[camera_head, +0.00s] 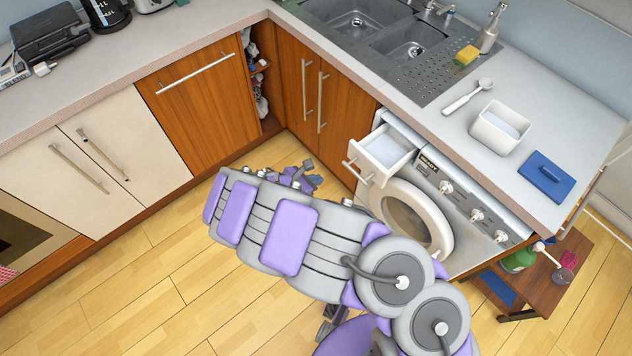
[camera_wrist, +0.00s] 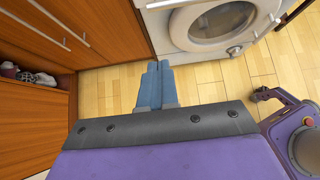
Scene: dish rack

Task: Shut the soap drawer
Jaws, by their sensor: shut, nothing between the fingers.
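The soap drawer (camera_head: 385,150) is the white drawer at the top left of the washing machine's front, and it is pulled out. Its inside shows from above, and a handle (camera_head: 357,172) is on its front.
The round washer door (camera_head: 412,218) is below the drawer. The counter above holds a white tub (camera_head: 500,127), a brush (camera_head: 468,96) and a blue lid (camera_head: 547,176). A small wooden stool (camera_head: 545,280) stands right of the machine. The floor at left is clear.

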